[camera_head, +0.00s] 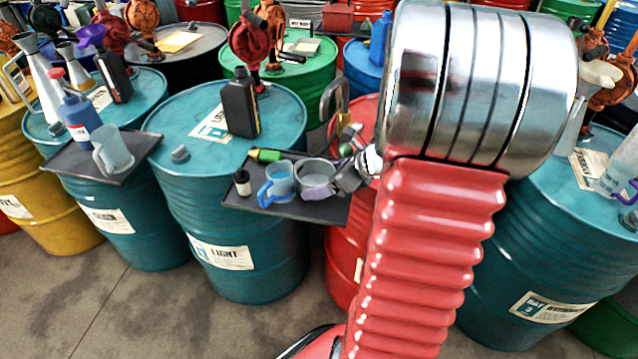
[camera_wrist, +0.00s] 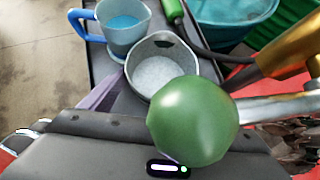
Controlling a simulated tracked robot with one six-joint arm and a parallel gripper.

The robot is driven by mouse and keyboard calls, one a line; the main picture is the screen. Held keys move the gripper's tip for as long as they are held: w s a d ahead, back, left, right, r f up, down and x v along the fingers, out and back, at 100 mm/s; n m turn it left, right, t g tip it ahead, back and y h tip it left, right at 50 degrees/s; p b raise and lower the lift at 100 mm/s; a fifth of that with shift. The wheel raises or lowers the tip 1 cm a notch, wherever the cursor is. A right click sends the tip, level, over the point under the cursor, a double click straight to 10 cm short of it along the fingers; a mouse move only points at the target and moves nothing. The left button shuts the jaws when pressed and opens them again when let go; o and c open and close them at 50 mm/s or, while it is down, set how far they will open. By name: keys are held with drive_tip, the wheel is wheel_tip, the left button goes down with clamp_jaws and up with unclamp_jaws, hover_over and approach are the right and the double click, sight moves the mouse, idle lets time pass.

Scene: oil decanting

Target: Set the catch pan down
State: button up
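The catch pan, which I take to be the round grey vessel (camera_head: 317,176), is at the dark tray on the front of the middle teal drum. Whether its base touches the tray is hidden. In the wrist view the pan (camera_wrist: 160,68) looks upright, with pale contents. My gripper (camera_head: 345,180) is at the pan's right side, apparently touching it. In the wrist view one finger shows at the pan's near left; a green ball knob (camera_wrist: 193,122) hides the other side, so the grip is unclear.
A blue-handled measuring jug (camera_head: 277,184) stands close left of the pan. A small dark bottle (camera_head: 242,182) and a green-capped item (camera_head: 264,155) share the dark tray (camera_head: 275,207). A black bottle (camera_head: 240,105) stands behind on the drum.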

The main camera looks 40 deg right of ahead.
drive_tip(key=c, duration=0.9)
drive_tip(key=shift+s+r, duration=0.1)
drive_tip(key=shift+r, duration=0.05)
drive_tip(key=shift+s+a+r, duration=0.15)
drive_tip(key=shift+s+r, duration=0.25)
drive_tip(key=s+a+r, duration=0.1)
drive_tip(key=s+r, duration=0.1)
drive_tip(key=s, duration=0.2)
drive_tip(key=s+a+r, duration=0.1)
drive_tip(key=s+r, duration=0.1)
drive_tip(key=s, duration=0.2)
drive_tip(key=s+a+r, duration=0.2)
drive_tip(key=s+r, duration=0.1)
drive_tip(key=s, duration=0.1)
drive_tip(key=shift+s, duration=0.2)
drive_tip(key=shift+s, duration=0.1)
